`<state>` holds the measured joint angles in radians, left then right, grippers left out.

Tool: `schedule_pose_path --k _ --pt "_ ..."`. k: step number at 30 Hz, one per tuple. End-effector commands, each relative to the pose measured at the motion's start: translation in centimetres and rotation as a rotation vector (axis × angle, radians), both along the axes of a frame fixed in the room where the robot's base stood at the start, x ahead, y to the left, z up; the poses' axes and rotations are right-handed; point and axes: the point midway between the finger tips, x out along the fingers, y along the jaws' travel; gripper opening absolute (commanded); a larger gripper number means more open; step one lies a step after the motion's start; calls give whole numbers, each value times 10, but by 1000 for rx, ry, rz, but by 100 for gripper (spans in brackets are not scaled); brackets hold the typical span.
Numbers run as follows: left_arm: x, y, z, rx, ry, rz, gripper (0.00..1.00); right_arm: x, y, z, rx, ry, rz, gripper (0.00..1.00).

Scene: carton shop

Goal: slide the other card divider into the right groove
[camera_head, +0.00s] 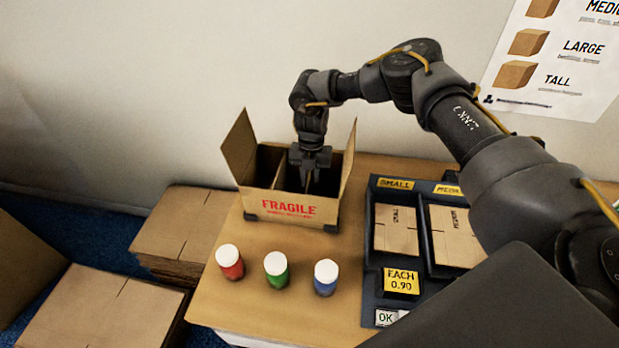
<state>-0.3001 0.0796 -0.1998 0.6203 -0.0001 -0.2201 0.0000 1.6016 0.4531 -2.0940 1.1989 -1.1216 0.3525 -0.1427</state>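An open cardboard carton (327,209) marked FRAGILE stands on the table, its left and right flaps raised. My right gripper (306,182) reaches down into the carton from above, a little right of its middle. Its fingertips are low and dark, so I cannot tell if they are open or shut. A dark upright panel, possibly a card divider (268,165), shows inside the carton left of the gripper. The grooves and any card at the fingers are hidden by the gripper and the carton's front wall. My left gripper is not in view.
Bottles with white caps, red (231,265), green (277,272) and blue (325,280), stand in front of the carton. A dark tray (370,270) with flat cartons is at right, partly behind my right arm. Stacked flat cardboard (180,225) lies left of the table (250,312).

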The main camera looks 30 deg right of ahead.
Motion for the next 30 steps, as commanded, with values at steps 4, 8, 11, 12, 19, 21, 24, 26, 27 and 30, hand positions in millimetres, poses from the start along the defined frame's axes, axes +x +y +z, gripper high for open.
schedule_pose_path --k 4,8,11,12,19,21,24,26,27,30 --pt "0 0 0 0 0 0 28 0 0 0 0 0 0 28" --pt "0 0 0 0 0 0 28 0 0 0 0 0 0 28" --pt "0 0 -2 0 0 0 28 1 0 4 0 -1 0 28" --pt "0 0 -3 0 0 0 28 2 -1 8 1 -2 0 28" --pt "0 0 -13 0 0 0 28 7 -4 48 2 -4 -1 28" --pt "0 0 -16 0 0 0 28 9 -6 62 1 -4 0 28" --pt "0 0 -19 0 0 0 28 11 -7 80 1 -3 0 28" --pt "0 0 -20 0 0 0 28 12 -8 89 0 -4 0 28" --pt "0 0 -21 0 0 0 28 13 -9 94 0 -3 -1 28" --pt "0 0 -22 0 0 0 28 13 -9 102 0 -1 0 28"
